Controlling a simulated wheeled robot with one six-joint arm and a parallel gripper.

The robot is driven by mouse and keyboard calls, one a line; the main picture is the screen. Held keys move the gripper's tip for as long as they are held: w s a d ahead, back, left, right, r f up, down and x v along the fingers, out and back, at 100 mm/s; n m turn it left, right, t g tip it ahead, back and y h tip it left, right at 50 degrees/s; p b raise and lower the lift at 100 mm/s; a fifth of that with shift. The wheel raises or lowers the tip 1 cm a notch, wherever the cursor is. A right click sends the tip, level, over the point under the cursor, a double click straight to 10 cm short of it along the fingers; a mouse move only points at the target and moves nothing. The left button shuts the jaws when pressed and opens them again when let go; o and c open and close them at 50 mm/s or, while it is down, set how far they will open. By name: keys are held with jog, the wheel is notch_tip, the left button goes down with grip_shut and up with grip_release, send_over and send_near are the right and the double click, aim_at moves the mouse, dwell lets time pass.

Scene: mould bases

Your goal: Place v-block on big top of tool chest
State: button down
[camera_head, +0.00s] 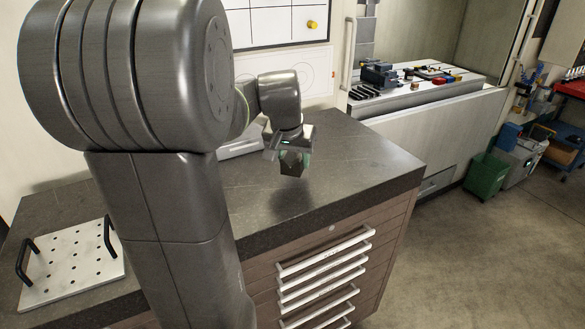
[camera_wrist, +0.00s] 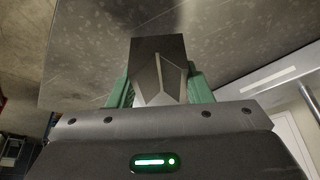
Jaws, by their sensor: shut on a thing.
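The v-block (camera_wrist: 158,58) is a dark grey metal block with a V-shaped notch. In the wrist view it sits between the two green fingers of my gripper (camera_wrist: 160,88), which is shut on it. In the head view my gripper (camera_head: 291,162) hangs over the dark stone top of the tool chest (camera_head: 345,165), with a soft shadow on the top below it. The chest's drawers (camera_head: 325,275) face front and are shut.
A perforated plate with two black handles (camera_head: 70,262) lies on the top at left. A light grey object (camera_head: 240,143) stands behind my gripper, partly hidden by my arm. The top right of my gripper is clear. A machine table with tools (camera_head: 420,90) stands further back right.

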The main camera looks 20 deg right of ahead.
aim_at(292, 164)
jog(key=shift+f, duration=1.75)
jog(key=shift+f, duration=0.15)
jog(key=c, duration=0.7)
grip_release()
jog(key=shift+a+r, duration=0.1)
jog(key=shift+r, duration=0.4)
jog(key=v, duration=1.1)
jog(key=shift+s, duration=0.2)
